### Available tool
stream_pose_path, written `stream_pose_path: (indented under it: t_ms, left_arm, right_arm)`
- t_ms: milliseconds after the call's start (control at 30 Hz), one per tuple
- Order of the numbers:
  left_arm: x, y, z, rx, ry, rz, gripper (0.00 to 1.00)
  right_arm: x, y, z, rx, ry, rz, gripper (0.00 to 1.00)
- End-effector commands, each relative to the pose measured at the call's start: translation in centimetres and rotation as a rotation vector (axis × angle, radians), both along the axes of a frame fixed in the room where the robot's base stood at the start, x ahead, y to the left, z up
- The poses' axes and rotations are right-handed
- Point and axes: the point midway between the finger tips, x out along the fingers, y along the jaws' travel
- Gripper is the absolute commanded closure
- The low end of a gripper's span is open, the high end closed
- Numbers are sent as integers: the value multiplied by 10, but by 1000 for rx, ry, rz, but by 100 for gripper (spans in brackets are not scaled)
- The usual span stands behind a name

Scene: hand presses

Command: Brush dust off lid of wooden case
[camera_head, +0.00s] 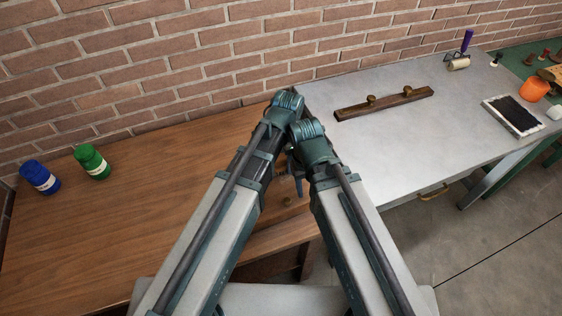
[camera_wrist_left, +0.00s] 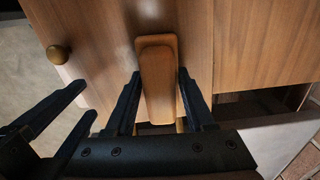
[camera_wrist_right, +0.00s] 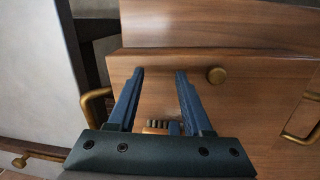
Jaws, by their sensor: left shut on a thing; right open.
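A wooden brush (camera_wrist_left: 157,78) with a rounded back sits between the fingers of my left gripper (camera_wrist_left: 159,73) in the left wrist view. My left gripper is shut on it. A brown wooden panel with a brass knob (camera_wrist_left: 57,53), seemingly the wooden case's lid, lies below. In the right wrist view, my right gripper (camera_wrist_right: 160,72) is open and empty over a wooden surface (camera_wrist_right: 240,110), left of a brass knob (camera_wrist_right: 216,75). Brush bristles (camera_wrist_right: 160,126) show low between its fingers. In the head view my arms hide most of this area. Dust cannot be made out.
The grey table (camera_head: 400,150) at right holds a dark wooden bar (camera_head: 384,103), a roller (camera_head: 458,62) and a black pad (camera_head: 514,115). My grippers are close together.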

Motion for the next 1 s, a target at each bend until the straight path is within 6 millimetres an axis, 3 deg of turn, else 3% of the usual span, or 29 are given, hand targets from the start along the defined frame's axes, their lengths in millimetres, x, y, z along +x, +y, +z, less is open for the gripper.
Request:
stream_pose_path:
  t_ms: [267, 600, 1000]
  left_arm:
    - [2, -11, 0, 2, 1, -10, 98]
    - [-11, -16, -3, 2, 3, -11, 100]
    - [-26, 5, -2, 3, 4, -9, 100]
  right_arm:
    - [0, 5, 0, 0, 0, 12, 50]
    - [4, 7, -3, 1, -1, 12, 50]
    - [10, 9, -2, 0, 0, 12, 50]
